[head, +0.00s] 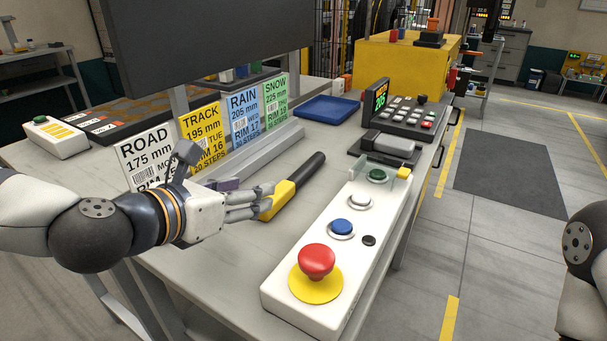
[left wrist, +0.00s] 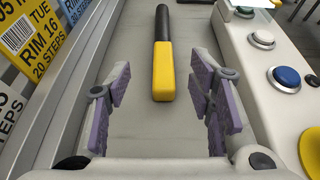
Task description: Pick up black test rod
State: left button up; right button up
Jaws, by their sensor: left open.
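The test rod (head: 296,187) lies on the grey table (head: 215,283), with a black shaft and a yellow handle. In the left wrist view the rod (left wrist: 163,62) points away from me, its yellow end nearest, lying between and just ahead of the two purple-padded fingers. My left gripper (head: 245,205) is beside the yellow handle in the head view, partly covering it. In the left wrist view my left gripper (left wrist: 163,108) is open and empty, with clear space on both sides of the rod. My right gripper is not in view.
A white control box (head: 330,245) with a red stop button (head: 317,261) stands right of the rod. Labelled cards (head: 201,138) in a grey rail (head: 250,155) stand to its left. A blue tray (head: 327,108) and a keypad device (head: 405,117) are farther back.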

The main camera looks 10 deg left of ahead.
aim_at(283, 186)
pick_arm(q)
jog(key=shift+g, duration=0.3)
jog(key=f, duration=0.1)
jog(key=w+f+b, duration=0.2)
jog(key=shift+d+f, duration=0.25)
jog(key=shift+d, duration=0.05)
jog(key=w+d, duration=0.1)
jog(key=w, duration=0.1)
jog(key=w+d+f, duration=0.1)
jog(key=w, duration=0.1)
jog(key=w+d+b, duration=0.1)
jog(key=w, duration=0.2)
jog(key=shift+w+f, duration=0.1)
jog(key=shift+f, duration=0.1)
jog(key=shift+r, duration=0.1)
jog(key=shift+c, duration=0.3)
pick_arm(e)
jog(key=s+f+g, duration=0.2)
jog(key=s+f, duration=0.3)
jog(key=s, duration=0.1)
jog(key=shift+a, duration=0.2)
pick_arm(q)
grip_shut()
